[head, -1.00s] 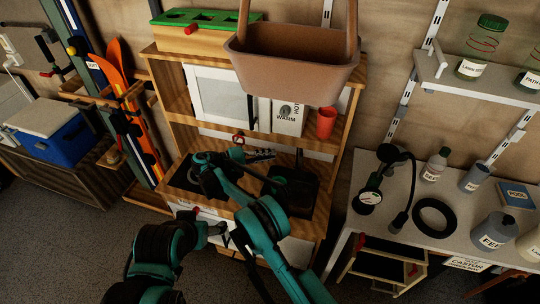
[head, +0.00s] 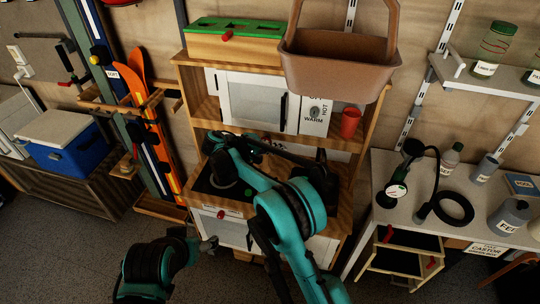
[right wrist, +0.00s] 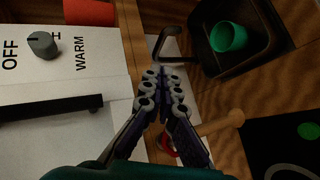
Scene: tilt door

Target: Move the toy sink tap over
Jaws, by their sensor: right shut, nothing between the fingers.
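The tap is a dark curved pipe (right wrist: 176,57) in the right wrist view, beside the black sink basin (right wrist: 283,30) with a green cup (right wrist: 228,37) in it. My right gripper (right wrist: 162,74) is shut and empty, its fingertips appearing close to the tap's bent end; I cannot tell whether they touch. In the head view my right gripper (head: 275,147) is at the back of the toy kitchen's counter, and my right arm hides the tap and much of the sink. My left gripper (head: 207,244) is low in front of the kitchen; its jaws are unclear.
A wooden peg (right wrist: 218,124) and a red part lie beside my right fingers. A white microwave door (head: 250,98) and a red cup (head: 350,122) are on the shelf above the counter. A brown basket (head: 338,66) stands on top. A grey workbench (head: 400,237) is at the right.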

